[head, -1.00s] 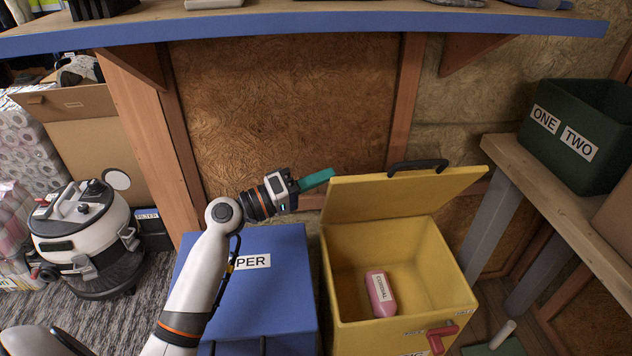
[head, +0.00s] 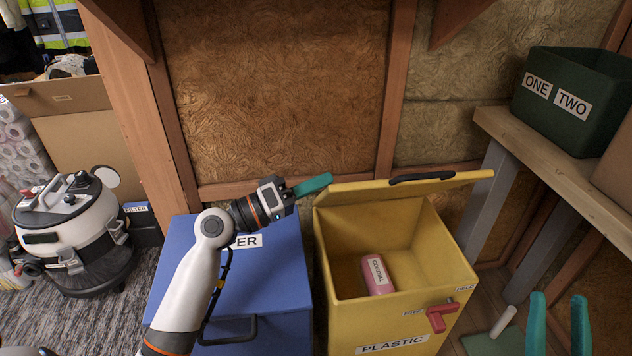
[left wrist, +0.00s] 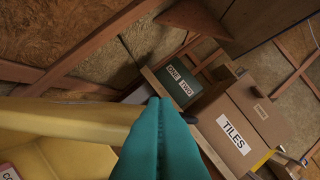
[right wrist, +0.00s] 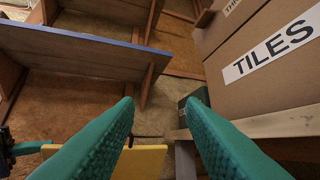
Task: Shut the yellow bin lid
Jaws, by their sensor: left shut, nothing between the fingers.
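A blue bin (head: 265,285) stands left of the yellow one, under my left arm. A red lever (head: 438,316) juts from the yellow bin's front. A bench (head: 540,150) with a green crate (head: 600,125) is at right. A vacuum (head: 75,230) stands far left.

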